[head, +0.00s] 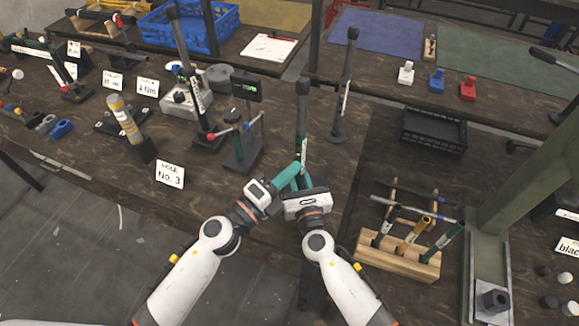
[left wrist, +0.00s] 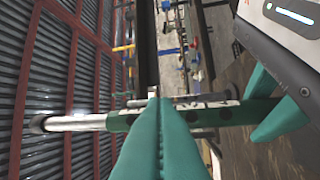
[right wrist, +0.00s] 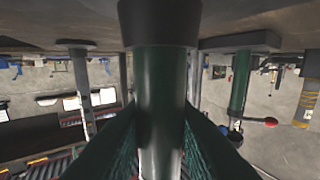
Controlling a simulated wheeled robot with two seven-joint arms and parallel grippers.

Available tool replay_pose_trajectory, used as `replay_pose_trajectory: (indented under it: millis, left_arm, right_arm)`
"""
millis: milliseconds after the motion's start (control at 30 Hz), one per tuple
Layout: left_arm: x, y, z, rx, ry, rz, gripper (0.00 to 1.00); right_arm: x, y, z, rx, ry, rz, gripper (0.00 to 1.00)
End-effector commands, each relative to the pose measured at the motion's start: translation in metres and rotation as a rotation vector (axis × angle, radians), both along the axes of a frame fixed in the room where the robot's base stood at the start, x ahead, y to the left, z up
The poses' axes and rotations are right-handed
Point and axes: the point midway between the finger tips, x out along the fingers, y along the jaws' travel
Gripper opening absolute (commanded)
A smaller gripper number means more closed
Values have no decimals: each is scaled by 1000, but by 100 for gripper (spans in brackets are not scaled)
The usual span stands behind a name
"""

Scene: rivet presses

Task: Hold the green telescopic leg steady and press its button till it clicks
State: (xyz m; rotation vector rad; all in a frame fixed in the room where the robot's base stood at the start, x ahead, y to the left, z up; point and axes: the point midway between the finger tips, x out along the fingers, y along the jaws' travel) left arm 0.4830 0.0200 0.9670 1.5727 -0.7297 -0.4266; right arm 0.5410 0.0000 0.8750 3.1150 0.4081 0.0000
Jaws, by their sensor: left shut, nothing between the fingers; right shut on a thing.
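The green telescopic leg (head: 302,122) stands upright near the table's front edge, with a dark top and a green lower tube. My right gripper (head: 304,172) is shut on it low down; in the right wrist view the leg (right wrist: 160,90) runs between both fingers. My left gripper (head: 295,168) is shut and empty, its teal fingertips at the leg from the left. In the left wrist view the closed fingertips (left wrist: 155,101) overlap the green tube (left wrist: 220,115), beside a small silver part. I cannot tell whether they touch the button, which is hidden or too small. The foot is hidden by my grippers.
A similar dark leg (head: 340,95) stands behind right, and another (head: 195,100) behind left. A small stand with a display (head: 246,88) is close on the left. A wooden tool rack (head: 398,260) and an empty black crate (head: 434,132) are on the right.

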Motion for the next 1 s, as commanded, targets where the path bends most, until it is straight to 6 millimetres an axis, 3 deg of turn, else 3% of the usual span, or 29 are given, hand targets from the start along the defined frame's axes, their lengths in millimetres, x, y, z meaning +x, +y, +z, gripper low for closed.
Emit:
replay_pose_trajectory:
  millis: [500,733,1000]
  left_arm:
    - [10,1,2,1,1,0,0]
    - [30,-1,3,1,0,1,0]
    - [30,-1,3,1,2,4,0]
  right_arm:
    - [0,0,-1,-1,2,0,0]
    - [-1,0,-1,-1,2,1,0]
    - [-2,2,-3,-3,4,6,0]
